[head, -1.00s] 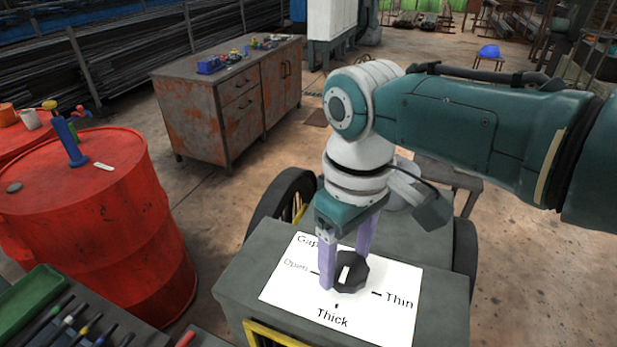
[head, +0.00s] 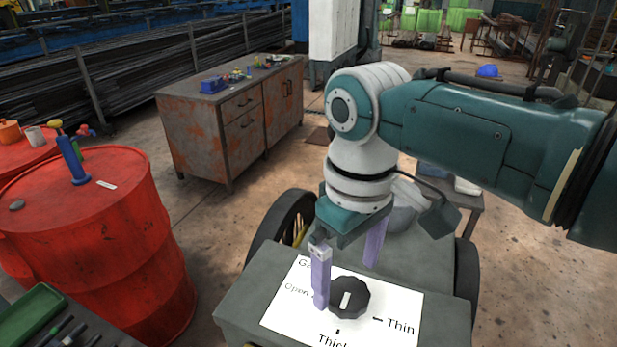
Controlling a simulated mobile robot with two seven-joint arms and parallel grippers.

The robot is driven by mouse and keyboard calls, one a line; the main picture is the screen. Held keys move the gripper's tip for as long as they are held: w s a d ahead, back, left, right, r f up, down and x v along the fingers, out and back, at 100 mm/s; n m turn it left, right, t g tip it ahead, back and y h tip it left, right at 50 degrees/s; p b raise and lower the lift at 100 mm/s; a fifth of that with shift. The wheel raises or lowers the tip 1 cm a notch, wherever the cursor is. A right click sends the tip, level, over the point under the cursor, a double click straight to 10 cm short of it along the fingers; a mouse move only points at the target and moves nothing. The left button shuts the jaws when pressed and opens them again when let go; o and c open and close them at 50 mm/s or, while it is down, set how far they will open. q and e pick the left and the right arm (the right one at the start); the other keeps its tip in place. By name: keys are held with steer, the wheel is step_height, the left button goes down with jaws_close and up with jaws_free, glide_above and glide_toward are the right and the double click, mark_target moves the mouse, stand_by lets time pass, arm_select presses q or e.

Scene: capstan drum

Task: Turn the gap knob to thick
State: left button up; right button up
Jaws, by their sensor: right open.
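The dark, many-sided gap knob (head: 355,303) sits on a white label plate (head: 290,318) on top of a grey box. The knob's white pointer strip slants down and slightly left, toward the tick above the word Thick. Thin is printed at the right and Open at the left, partly covered by a finger. My right gripper (head: 346,287) is open around the knob, with one purple finger in front at its left and the other behind it at the upper right. I cannot tell whether the left finger touches the knob. My left gripper is not in view.
A red drum (head: 110,235) with a blue tool (head: 72,160) on it stands at the left. A green tray (head: 30,315) and hand tools lie at the lower left. A rusty cabinet (head: 200,130) stands behind. A dark wheel (head: 290,220) is behind the box.

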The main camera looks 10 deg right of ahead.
mark_target(346, 290)
step_height(346, 290, up, 7)
steer(key=shift+r, duration=0.15)
